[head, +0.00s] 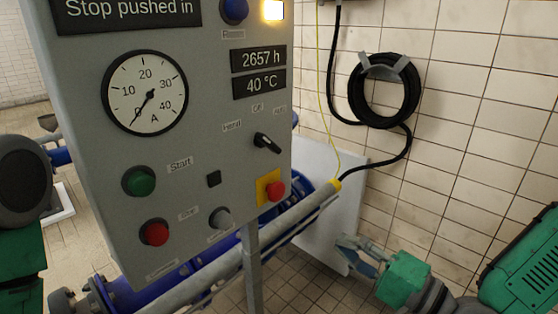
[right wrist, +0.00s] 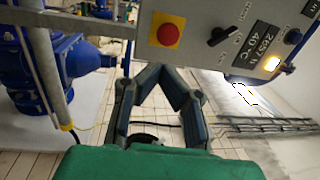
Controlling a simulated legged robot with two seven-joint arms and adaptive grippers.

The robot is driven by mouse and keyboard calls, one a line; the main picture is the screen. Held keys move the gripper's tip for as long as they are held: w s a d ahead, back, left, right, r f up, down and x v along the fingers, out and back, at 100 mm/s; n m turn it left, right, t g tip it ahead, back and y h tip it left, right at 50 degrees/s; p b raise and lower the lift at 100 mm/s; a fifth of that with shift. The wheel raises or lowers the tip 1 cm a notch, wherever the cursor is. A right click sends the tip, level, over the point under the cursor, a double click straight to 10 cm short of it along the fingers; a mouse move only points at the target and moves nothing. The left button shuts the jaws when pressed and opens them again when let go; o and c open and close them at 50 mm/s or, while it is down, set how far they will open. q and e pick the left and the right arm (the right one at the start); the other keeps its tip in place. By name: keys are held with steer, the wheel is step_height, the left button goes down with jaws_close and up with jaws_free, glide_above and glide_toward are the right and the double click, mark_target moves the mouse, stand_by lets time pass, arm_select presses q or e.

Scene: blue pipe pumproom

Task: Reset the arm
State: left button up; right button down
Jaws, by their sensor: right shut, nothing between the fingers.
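My right gripper (head: 357,254) is at the lower right of the head view, in front of the tiled wall and to the right of the grey control panel (head: 215,110). It is shut and empty, clear of the panel. In the right wrist view its dark fingers (right wrist: 160,72) meet at the tips, below the panel. The panel's red button on a yellow plate (head: 275,190) also shows in the wrist view (right wrist: 168,34). My left gripper is not in view; green and grey parts of my left arm show at the left edge.
A coiled black hose (head: 383,92) hangs on the tiled wall (head: 470,110). Blue pipes (head: 225,265) and a grey rail (head: 290,218) run below the panel. A post (head: 251,270) supports the panel. A display reads "Stop pushed in" (head: 130,10). Open floor lies right of the post.

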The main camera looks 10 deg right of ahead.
steer(key=s+a+f+n+g+h+b, duration=0.1)
steer(key=s+f+n+g+h+b, duration=0.15)
steer(key=f, duration=0.75)
steer(key=s+a+f+n+g+h+b, duration=0.15)
steer(key=s+f+g, duration=0.25)
steer(key=f, duration=0.6)
arm_select(q)
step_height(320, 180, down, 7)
steer(key=b, duration=0.2)
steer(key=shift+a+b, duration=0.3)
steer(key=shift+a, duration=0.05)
arm_select(e)
steer(key=s+d+f+n+g+h, duration=0.6)
steer(key=s+d+f, duration=0.6)
steer(key=s+f, duration=0.3)
steer(key=shift+s+d+f+n+g+h, duration=0.25)
steer(key=shift+f+g+h, duration=0.5)
steer(key=shift+h, duration=0.55)
steer(key=shift+w+r, duration=0.1)
